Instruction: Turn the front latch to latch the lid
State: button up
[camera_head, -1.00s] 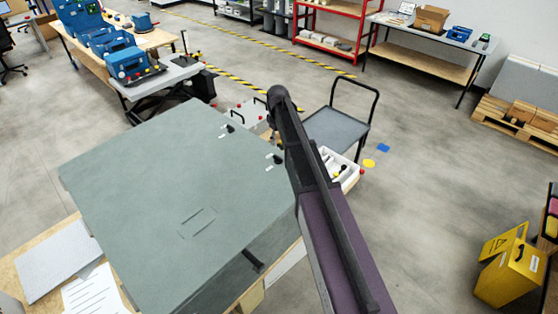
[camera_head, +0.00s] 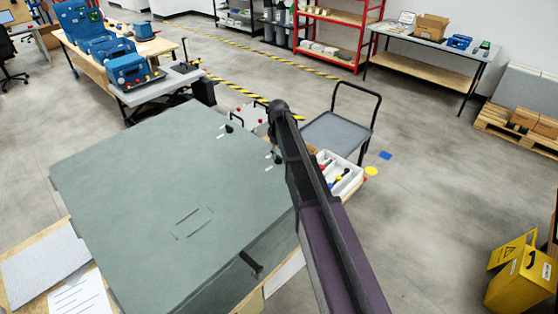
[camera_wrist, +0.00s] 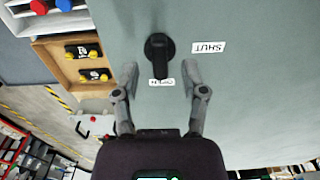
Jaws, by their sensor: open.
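The analyser's large grey-green lid (camera_head: 140,190) lies closed-looking and flat in the head view. Two small black latches, a farther one (camera_head: 229,128) and a nearer one (camera_head: 278,158), sit near its far right edge. One black latch (camera_wrist: 158,52) shows in the wrist view, its handle pointing down at a partly covered OPEN label (camera_wrist: 163,82). A SHUT label (camera_wrist: 208,47) is to its right. My gripper (camera_wrist: 160,82) is open, its fingers either side of the handle's lower end, with gaps visible. In the head view my arm hides the gripper; which latch this is I cannot tell.
A wooden tray (camera_wrist: 62,72) with yellow-and-black parts adjoins the lid's edge in the wrist view. A grey cart (camera_head: 337,133) and a white bin (camera_head: 342,176) stand beyond my arm. A yellow case (camera_head: 520,281) is at right. Open floor (camera_head: 440,190) lies between.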

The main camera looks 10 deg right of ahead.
jog(key=shift+f+b, duration=0.6)
jog(key=shift+f, duration=0.25)
grip_shut()
